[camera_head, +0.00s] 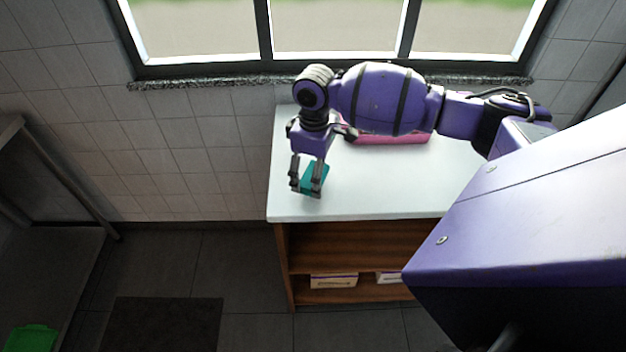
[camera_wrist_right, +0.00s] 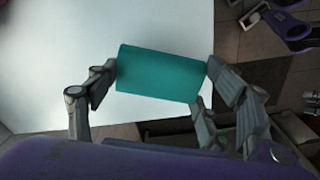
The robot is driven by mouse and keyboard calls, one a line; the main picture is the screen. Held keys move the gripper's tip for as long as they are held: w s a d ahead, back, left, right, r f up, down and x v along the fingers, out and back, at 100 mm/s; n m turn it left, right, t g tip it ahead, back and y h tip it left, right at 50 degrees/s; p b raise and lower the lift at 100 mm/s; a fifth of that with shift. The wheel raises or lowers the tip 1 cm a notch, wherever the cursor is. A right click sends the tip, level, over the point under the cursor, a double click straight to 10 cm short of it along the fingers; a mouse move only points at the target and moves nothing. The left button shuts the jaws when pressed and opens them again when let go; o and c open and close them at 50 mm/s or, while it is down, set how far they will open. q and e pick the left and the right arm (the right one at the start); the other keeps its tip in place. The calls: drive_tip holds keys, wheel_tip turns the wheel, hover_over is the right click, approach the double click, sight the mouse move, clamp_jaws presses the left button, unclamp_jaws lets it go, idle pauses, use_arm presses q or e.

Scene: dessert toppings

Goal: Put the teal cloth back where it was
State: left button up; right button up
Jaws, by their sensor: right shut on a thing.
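The teal cloth (camera_head: 315,178) is a small folded or rolled bundle near the left front corner of the white counter (camera_head: 390,195). My right gripper (camera_head: 309,188) points down at the counter and is shut on the cloth. In the right wrist view the cloth (camera_wrist_right: 160,73) lies between the fingers of my right gripper (camera_wrist_right: 160,80), with a finger against each end. I cannot tell whether the cloth touches the counter or is held just above it.
A pink tray (camera_head: 390,139) stands at the back of the counter, partly hidden behind my right arm. Wooden shelves below hold small boxes (camera_head: 334,281). A green item (camera_head: 30,338) lies at the lower left. The counter's front right is hidden by my own body.

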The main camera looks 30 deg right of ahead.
drive_tip(key=shift+f, duration=1.55)
drive_tip(key=shift+f, duration=0.15)
drive_tip(key=o, duration=1.2)
wheel_tip(320, 180, up, 12)
drive_tip(key=shift+r, duration=0.15)
